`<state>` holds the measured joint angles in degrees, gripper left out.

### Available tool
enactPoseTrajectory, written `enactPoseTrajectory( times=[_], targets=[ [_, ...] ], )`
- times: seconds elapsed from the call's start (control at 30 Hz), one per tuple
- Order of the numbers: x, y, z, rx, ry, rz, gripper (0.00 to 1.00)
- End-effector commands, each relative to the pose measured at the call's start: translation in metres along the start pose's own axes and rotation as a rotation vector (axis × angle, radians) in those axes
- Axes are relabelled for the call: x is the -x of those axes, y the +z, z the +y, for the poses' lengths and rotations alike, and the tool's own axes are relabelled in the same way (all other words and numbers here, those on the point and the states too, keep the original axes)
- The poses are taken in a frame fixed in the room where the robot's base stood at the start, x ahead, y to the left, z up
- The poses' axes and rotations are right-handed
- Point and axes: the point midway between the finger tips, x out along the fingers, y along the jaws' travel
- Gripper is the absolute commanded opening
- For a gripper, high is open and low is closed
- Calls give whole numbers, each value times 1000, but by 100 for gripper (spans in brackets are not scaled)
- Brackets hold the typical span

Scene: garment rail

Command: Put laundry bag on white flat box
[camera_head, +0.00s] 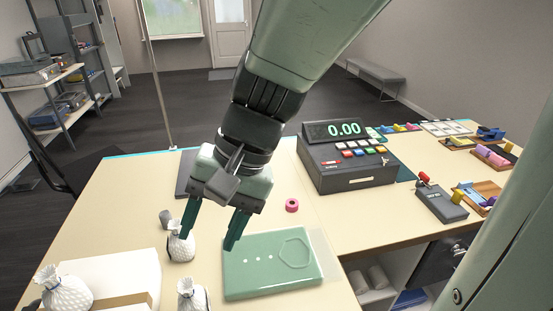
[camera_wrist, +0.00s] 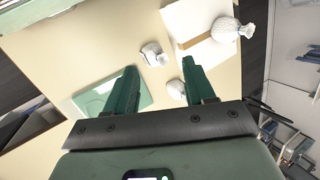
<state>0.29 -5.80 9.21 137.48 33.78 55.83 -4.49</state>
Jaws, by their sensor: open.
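Three white tied bags show; I cannot tell which is the laundry bag. One bag (camera_head: 180,247) stands beside my gripper's left finger in the head view; in the wrist view this bag (camera_wrist: 176,90) is partly behind the right finger. A second bag (camera_head: 191,296) is at the front edge of the picture, also in the wrist view (camera_wrist: 153,55). A third bag (camera_head: 66,289) is at the white flat box's near-left corner; whether it rests on the box is unclear. The white flat box (camera_head: 120,268) lies at front left. My gripper (camera_head: 209,240) is open and empty above the table.
A green flat case (camera_head: 270,262) lies right of the bags. A tan strip (camera_head: 123,302) runs along the box's near side. A pink ring (camera_head: 292,205) and a grey cylinder (camera_head: 166,218) are nearby. A cash register (camera_head: 348,160) stands farther back on the right.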

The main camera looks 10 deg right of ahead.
Motion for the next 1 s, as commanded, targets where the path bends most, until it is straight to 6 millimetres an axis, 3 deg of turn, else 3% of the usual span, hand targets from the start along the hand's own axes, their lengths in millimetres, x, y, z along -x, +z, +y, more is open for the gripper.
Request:
enactPoseTrajectory(
  times=[0.03, 0.2, 0.4, 0.57, 1.0],
  targets=[
    [23, 8, 4, 75, 52, 104, 54],
    [81, 22, 43, 198, 232, 362, 54],
    [126, 38, 73, 266, 368, 565, 54],
    [138, 43, 81, 281, 406, 618, 54],
    [138, 43, 82, 281, 407, 618, 54]
  ],
)
